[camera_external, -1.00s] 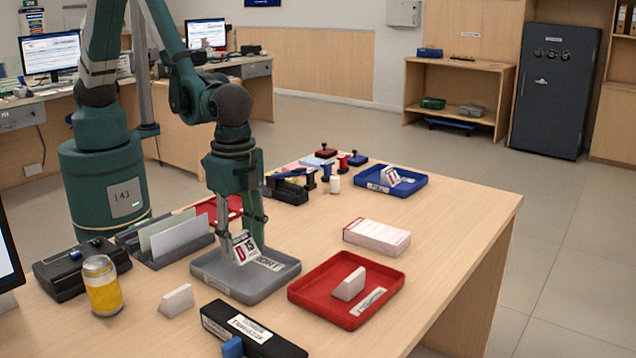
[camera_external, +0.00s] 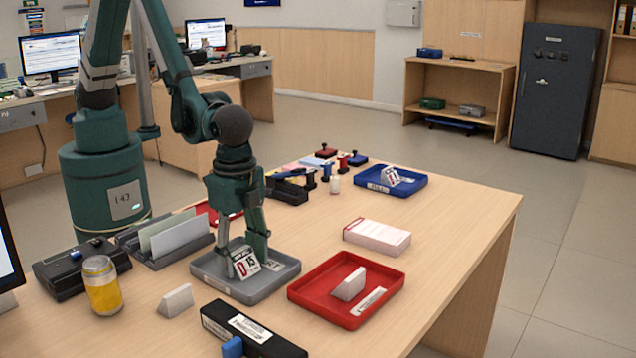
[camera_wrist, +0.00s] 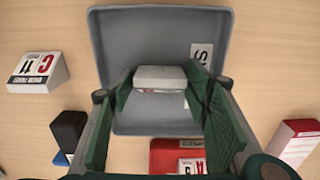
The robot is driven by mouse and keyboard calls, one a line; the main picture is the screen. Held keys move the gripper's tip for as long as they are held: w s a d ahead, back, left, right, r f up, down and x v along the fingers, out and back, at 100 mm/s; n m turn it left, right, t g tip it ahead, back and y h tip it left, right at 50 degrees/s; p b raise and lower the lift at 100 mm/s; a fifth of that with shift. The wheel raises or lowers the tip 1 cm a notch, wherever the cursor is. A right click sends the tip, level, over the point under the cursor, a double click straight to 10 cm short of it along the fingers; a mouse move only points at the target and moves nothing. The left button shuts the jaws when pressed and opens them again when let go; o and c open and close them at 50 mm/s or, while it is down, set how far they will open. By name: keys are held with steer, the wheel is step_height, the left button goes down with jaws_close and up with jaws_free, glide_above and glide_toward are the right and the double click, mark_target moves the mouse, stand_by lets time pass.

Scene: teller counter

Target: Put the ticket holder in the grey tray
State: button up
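The ticket holder (camera_external: 245,262), a white wedge marked "D 15", is low inside the grey tray (camera_external: 282,278). In the wrist view the ticket holder (camera_wrist: 160,74) shows as a pale block over the tray (camera_wrist: 112,45). My gripper (camera_external: 243,255) reaches down into the tray, with its fingers on the two sides of the holder. In the wrist view my gripper (camera_wrist: 160,82) has its fingertips at the block's two ends, seemingly touching it. The holder's underside and any contact with the tray floor are hidden.
A red tray (camera_external: 318,309) with another white wedge is at right. A loose wedge (camera_external: 177,300) and a black box (camera_external: 250,330) stand in front. A file rack (camera_external: 170,250) is left, a white-pink box (camera_external: 377,236) behind the red tray, and a blue tray (camera_external: 412,184) farther back.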

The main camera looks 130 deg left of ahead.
mark_target(241, 253)
steer(key=shift+o, duration=0.2)
steer(key=shift+r, duration=0.15)
step_height(241, 253, up, 12)
steer(key=p, duration=0.2)
stand_by(0.7)
steer(key=shift+r, duration=0.1)
stand_by(0.5)
